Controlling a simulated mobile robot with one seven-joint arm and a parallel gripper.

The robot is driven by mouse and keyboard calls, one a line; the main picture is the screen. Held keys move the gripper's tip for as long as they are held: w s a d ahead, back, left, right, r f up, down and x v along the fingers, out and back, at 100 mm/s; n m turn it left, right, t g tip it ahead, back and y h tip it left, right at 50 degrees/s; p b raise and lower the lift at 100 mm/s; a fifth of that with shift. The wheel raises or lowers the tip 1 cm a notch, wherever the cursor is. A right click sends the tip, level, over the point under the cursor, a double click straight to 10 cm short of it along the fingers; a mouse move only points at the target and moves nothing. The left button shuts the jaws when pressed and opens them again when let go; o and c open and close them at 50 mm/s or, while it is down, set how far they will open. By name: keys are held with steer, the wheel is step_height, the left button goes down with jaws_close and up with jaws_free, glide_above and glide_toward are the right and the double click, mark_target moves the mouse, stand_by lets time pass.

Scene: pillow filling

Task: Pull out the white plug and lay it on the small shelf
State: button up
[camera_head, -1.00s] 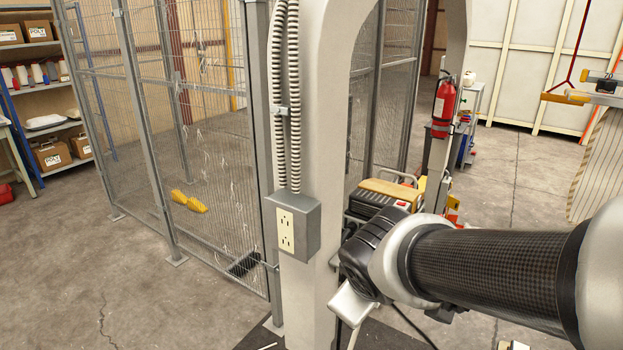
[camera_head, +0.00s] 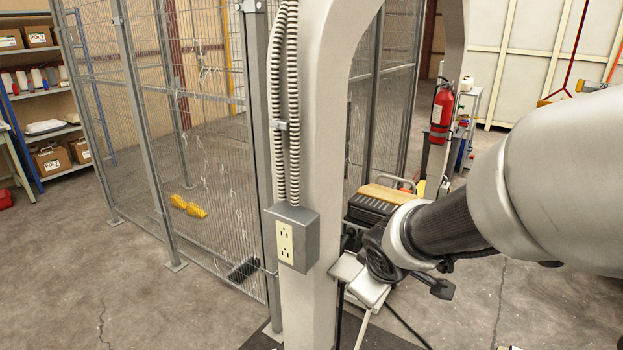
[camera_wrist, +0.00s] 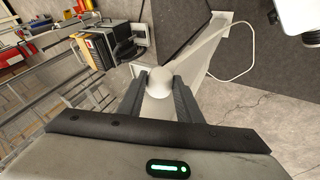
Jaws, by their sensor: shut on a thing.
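In the wrist view my gripper (camera_wrist: 160,82) is shut, with its two dark fingers on either side of a rounded white plug (camera_wrist: 158,80). A thin white cord (camera_wrist: 250,55) loops right of the fingers in the wrist view. A pale tapering surface (camera_wrist: 205,50) lies behind the plug; I cannot tell whether it is part of the small shelf. Whether the plug touches a socket is hidden.
A grey box with a cream outlet (camera_head: 285,242) is on the column (camera_head: 325,150), with nothing in its visible sockets. A machine with a yellowish top (camera_head: 392,195) stands behind my wrist. Wire mesh fencing (camera_head: 215,130) is at left. Dark cords hang below my gripper.

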steer(key=shift+w+f, duration=0.45)
steer(key=shift+w, duration=0.85)
steer(key=shift+w+f, duration=0.5)
steer(key=shift+w, duration=0.8)
steer(key=shift+w+f, duration=0.45)
steer(key=shift+w, duration=0.85)
steer(key=shift+w+a+f+b, duration=0.15)
steer(key=shift+w+f, duration=0.2)
steer(key=shift+w, duration=0.45)
steer(key=shift+w+a+f+b, duration=0.15)
steer(key=shift+w+f, duration=0.2)
steer(key=shift+w, duration=0.5)
steer(key=shift+w+f+b, duration=0.15)
steer(key=shift+w+f, duration=0.2)
steer(key=shift+w, duration=0.45)
